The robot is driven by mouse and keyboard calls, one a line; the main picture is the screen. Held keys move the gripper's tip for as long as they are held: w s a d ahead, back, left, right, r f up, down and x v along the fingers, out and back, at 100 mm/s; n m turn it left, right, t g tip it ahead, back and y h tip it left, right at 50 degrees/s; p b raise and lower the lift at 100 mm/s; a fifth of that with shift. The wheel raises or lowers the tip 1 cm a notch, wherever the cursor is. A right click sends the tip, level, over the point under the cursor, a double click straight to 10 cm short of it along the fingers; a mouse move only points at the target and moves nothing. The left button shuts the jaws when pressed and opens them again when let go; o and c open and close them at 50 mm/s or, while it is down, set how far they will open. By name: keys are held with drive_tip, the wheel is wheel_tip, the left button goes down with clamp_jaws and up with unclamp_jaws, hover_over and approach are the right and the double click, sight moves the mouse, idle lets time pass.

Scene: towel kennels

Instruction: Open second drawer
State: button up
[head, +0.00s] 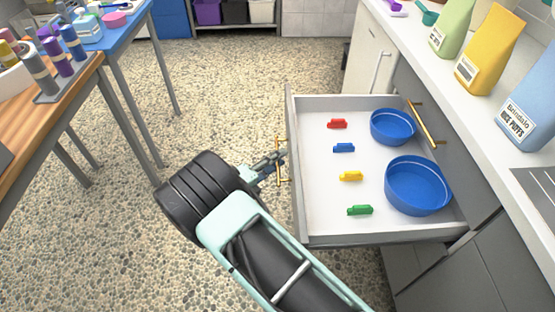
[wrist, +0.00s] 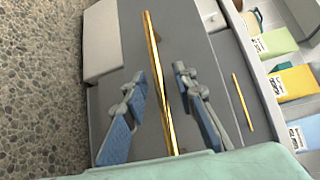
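A grey drawer (head: 297,200) with a white inside is pulled far out from the cabinet under the counter. It lies below a closed drawer front (head: 405,85) with its own gold handle (head: 424,122). The open drawer's gold handle (head: 279,160) is on its outer front, and it also shows in the wrist view (wrist: 155,70). My gripper (head: 277,160) is at this handle. In the wrist view my gripper (wrist: 160,73) is open, its blue-padded fingers apart on either side of the bar, with gaps visible. Contact with the bar cannot be told.
The drawer holds two blue bowls (head: 417,185) and several small coloured pieces (head: 350,176). Bags (head: 480,52) stand on the white counter (head: 462,105). Tables with bottles (head: 62,62) stand at the left. The pebbled floor (head: 215,95) between is clear.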

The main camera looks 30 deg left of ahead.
drive_tip(key=v, duration=1.2)
drive_tip(key=shift+d+f, duration=0.1)
